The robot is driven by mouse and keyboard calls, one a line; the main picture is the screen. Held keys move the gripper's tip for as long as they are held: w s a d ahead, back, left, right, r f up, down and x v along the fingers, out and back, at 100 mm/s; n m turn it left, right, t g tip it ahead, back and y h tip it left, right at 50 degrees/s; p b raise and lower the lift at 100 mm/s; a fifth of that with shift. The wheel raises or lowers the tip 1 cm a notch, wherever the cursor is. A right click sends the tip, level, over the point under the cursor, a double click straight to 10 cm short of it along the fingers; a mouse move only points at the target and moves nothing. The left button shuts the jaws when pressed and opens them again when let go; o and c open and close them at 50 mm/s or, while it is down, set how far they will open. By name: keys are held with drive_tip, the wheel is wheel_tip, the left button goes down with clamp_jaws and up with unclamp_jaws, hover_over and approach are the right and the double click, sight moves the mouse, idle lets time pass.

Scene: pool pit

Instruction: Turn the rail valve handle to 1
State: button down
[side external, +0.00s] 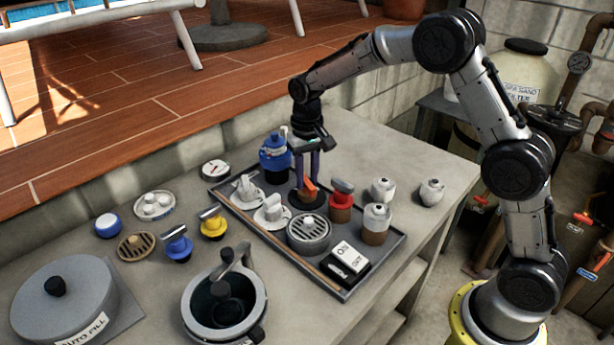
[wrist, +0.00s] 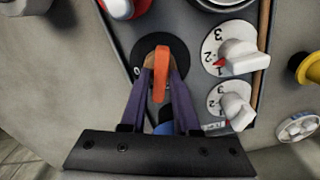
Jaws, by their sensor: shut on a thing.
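An orange valve handle (side external: 309,189) stands on a round black base in the dark tray. It also shows in the wrist view (wrist: 162,75), with a pale mark like a 0 (wrist: 137,72) at the left of the base. My gripper (side external: 307,178) points down with its purple fingers shut on this handle. The fingers hide part of the handle and base, so I see no 1 there. Two white knobs on numbered dials, the upper knob (wrist: 238,57) and the lower knob (wrist: 237,110), stand beside it. I cannot read a rail label.
The tray (side external: 393,250) also holds a blue-topped valve (side external: 275,155), a red-topped valve (side external: 341,195), a round grate (side external: 308,232) and a black-and-white box (side external: 347,260). These crowd closely around my gripper. The bench's back right (side external: 420,155) has free room.

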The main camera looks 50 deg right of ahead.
sight(307, 181)
drive_tip(key=m, duration=0.3)
drive_tip(key=shift+m, duration=0.4)
drive_tip(key=shift+r+m, duration=0.1)
drive_tip(key=shift+m, duration=1.7)
drive_tip(key=c, duration=0.8)
unclamp_jaws()
wheel_tip(307, 181, up, 14)
